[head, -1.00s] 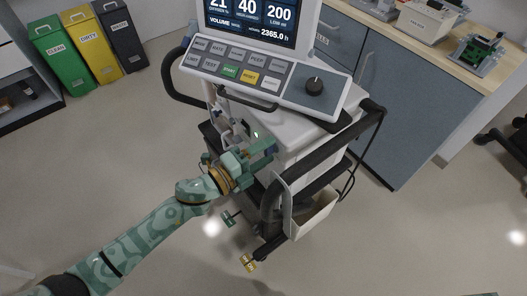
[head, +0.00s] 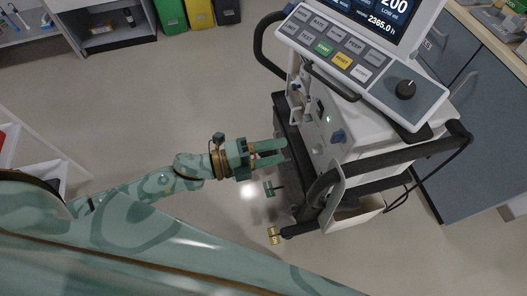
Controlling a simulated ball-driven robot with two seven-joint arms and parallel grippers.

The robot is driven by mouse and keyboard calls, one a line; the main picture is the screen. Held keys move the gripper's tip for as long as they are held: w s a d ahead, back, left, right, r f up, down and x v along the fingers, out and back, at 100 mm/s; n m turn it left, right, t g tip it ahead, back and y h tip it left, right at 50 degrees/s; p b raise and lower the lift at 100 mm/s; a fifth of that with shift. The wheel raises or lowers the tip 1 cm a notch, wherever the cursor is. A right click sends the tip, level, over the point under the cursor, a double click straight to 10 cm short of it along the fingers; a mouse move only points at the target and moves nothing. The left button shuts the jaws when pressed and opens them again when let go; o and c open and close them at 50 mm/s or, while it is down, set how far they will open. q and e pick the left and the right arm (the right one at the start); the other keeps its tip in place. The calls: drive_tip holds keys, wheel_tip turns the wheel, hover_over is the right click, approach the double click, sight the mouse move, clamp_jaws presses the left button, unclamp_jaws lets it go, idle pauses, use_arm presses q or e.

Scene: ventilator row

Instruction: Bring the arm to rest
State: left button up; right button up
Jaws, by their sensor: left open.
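My left arm comes in from the left. Its gripper (head: 284,152) is open, with two green fingers pointing right and nothing seen between them. It is in front of the lower left side of the ventilator cart (head: 375,135), apart from the control panel; whether the fingertips touch the cart's dark lower part I cannot tell. A large green link of mine covers the bottom left of the view. My right gripper does not show.
The ventilator's key panel (head: 340,50) and black handrail (head: 385,158) stand to the right. Bins (head: 200,12) stand at the back. The floor (head: 140,100) left of the cart is clear.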

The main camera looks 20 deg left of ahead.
use_arm(q)
drive_tip(key=shift+v, duration=1.15)
drive_tip(key=shift+w, duration=0.1)
